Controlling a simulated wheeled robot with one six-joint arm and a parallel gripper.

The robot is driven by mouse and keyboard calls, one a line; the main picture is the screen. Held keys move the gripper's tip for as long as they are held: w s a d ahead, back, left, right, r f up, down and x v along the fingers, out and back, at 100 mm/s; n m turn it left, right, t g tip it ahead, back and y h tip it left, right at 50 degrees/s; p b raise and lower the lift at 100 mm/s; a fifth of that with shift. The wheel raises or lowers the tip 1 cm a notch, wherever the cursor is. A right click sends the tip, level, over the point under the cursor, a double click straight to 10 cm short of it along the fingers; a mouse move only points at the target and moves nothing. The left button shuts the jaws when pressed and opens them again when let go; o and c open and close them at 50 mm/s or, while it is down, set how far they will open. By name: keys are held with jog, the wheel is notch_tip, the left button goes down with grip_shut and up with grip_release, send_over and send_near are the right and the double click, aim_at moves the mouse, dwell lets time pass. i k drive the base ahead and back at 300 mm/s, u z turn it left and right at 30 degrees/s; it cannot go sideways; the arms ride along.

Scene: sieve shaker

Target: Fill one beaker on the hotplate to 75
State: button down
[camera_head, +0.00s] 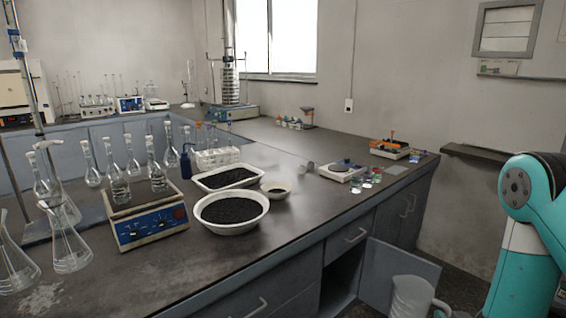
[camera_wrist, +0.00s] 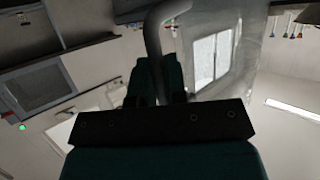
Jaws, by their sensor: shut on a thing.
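My gripper (camera_wrist: 158,80) is shut on the curved handle of a pale, translucent jug (camera_wrist: 212,55) in the wrist view. In the head view the jug (camera_head: 410,298) is at the bottom edge, in front of the counter and below its top, with its handle on the right; its base is cut off and its contents are hidden. A hotplate-like device (camera_head: 150,232) with a blue front and knobs stands on the counter at left. Glass vessels (camera_head: 119,190) appear on or just behind its plate; I cannot tell which are beakers, nor read any fill marks.
Black-filled white bowl (camera_head: 232,222) and tray (camera_head: 200,184) stand right of the device. Flasks (camera_head: 68,250) crowd the left. A white balance-like device (camera_head: 342,173) and small beakers (camera_head: 355,186) are farther right. A cabinet door (camera_head: 400,270) stands open behind the jug.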

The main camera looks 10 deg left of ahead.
aim_at(158, 179)
jog(key=z, duration=1.4)
jog(key=i, duration=1.2)
jog(key=u, duration=3.55)
